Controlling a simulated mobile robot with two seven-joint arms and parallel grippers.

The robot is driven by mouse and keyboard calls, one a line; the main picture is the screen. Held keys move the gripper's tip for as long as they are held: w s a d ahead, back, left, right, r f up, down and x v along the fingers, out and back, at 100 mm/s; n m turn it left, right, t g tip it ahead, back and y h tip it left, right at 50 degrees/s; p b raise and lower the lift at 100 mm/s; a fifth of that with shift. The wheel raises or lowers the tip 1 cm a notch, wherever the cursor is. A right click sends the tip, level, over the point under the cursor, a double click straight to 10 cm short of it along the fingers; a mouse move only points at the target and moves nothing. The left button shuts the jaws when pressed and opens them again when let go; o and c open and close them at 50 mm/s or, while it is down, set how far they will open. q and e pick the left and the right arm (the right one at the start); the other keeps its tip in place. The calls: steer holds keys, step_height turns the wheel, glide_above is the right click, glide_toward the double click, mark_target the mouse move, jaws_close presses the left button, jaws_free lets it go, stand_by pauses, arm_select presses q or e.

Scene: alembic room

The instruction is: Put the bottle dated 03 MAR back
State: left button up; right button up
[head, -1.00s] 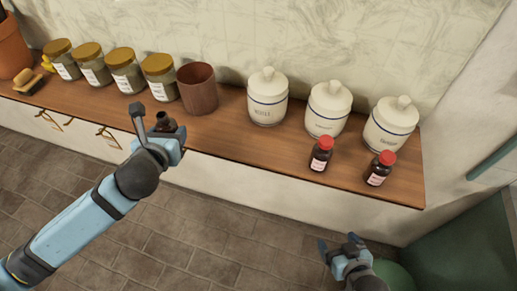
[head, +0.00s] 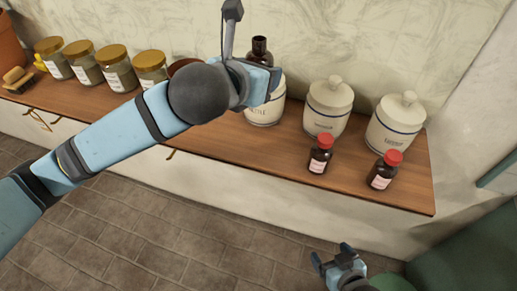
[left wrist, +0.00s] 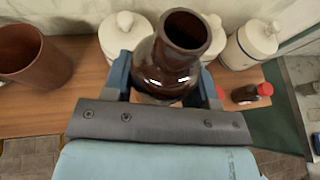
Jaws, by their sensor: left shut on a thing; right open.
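My left gripper (head: 250,72) is shut on a dark brown bottle (head: 260,50) with an open neck, held above the shelf in front of the leftmost white canister. In the left wrist view the bottle (left wrist: 172,62) stands between the two fingers; no label or date shows on it. Two small brown bottles with red caps and pale labels stand on the shelf: one (head: 319,158) before the middle canister, one (head: 382,174) before the right canister. Their label text is too small to read. My right gripper (head: 333,256) is open and empty, low over the floor.
The wooden shelf (head: 235,143) holds several gold-lidded jars (head: 80,62) at left, a brown pot (left wrist: 30,55), and white canisters: the leftmost (head: 265,112), middle (head: 326,110) and right (head: 395,125). A brush (head: 17,80) lies at the far left. The shelf's front strip is mostly clear.

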mark_target(258, 153)
arm_select(q)
step_height(258, 153, down, 19)
steer(key=shift+r+b, duration=0.1)
steer(key=shift+b, duration=0.25)
steer(key=shift+f, duration=0.2)
steer(key=o, duration=1)
